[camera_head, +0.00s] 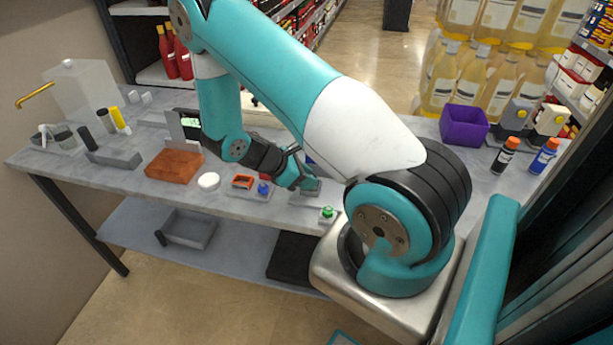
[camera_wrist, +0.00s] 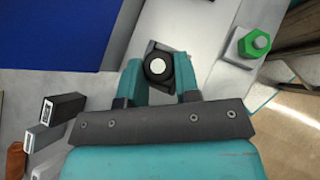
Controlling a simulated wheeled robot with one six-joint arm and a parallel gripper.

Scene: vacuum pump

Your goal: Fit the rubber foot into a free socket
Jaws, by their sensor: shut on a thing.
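My gripper (camera_wrist: 158,70) is shut on a round black piece with a white centre, which looks like the rubber foot (camera_wrist: 157,66), between its two teal fingers. A dark grey squarish part shows just behind the foot; I cannot tell whether they touch or whether it is a socket. In the head view my gripper (camera_head: 305,182) is low over the right-middle of the table, and the foot cannot be made out there. A large blue body (camera_wrist: 50,35) fills the upper left of the wrist view. My arm hides most of it in the head view.
A green hex nut (camera_wrist: 254,43) stands on a grey block close to the right of my gripper, near the table's front edge. To the left are an orange-brown block (camera_head: 174,165), a white disc (camera_head: 208,181) and a blue knob (camera_head: 263,188). A purple bin (camera_head: 464,125) stands farther right.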

